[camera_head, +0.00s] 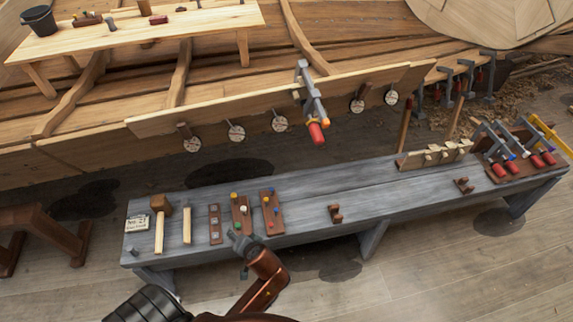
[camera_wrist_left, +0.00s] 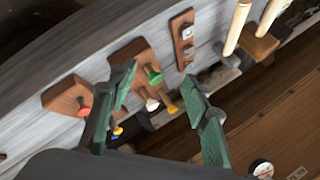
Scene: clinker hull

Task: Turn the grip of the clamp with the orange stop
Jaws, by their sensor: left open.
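A grey clamp (camera_head: 311,92) with a red grip (camera_head: 317,133) sits on the hull plank (camera_head: 200,117); small orange parts show on it, one just above the grip. The grip points down and toward me. My left gripper (camera_head: 236,236) is open and empty, low over the front of the grey bench, well below and left of this clamp. In the left wrist view its two green fingers (camera_wrist_left: 162,105) stand apart with pegs and peg boards beyond them. The clamp is not in that view. My right gripper is not in view.
On the grey bench (camera_head: 305,195) are peg boards (camera_head: 271,212), mallets (camera_head: 159,225) and a small brown block (camera_head: 335,213). A rack of red-gripped clamps (camera_head: 520,160) stands at its right end. Round tags (camera_head: 280,125) hang on the plank. The bench middle is mostly clear.

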